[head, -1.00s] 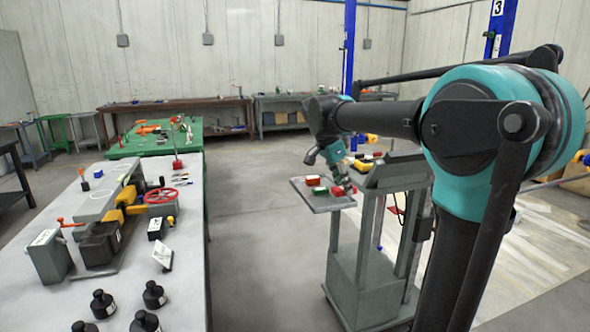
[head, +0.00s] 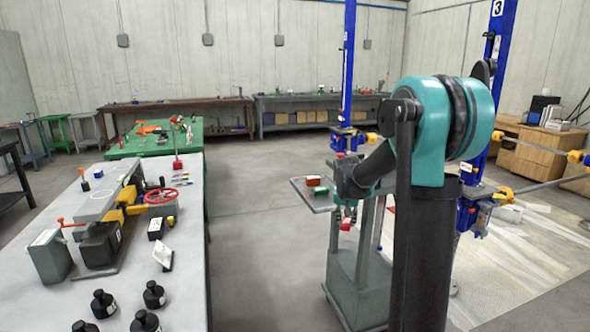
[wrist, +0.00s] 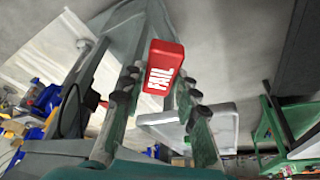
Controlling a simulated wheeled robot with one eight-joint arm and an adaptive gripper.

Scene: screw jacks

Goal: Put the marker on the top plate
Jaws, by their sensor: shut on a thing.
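The marker is a red block with a white "FAIL" label (wrist: 163,67), held in my gripper (wrist: 158,88) between its fingers. In the head view the red marker (head: 345,224) shows small, just right of and below the grey side tray (head: 318,204), clear of it. My gripper there is partly hidden by my arm. On the left bench stands a jack-like device with a long flat grey plate (head: 103,204), yellow parts and a red handwheel (head: 161,195). I cannot tell for sure whether this plate is the top plate.
The side tray, on a grey stand (head: 357,277), bears a red block (head: 313,180) and a green block (head: 321,190). Black bottles (head: 104,303) and a grey box (head: 48,257) stand on the left bench (head: 190,270). Open floor (head: 258,240) lies between bench and stand.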

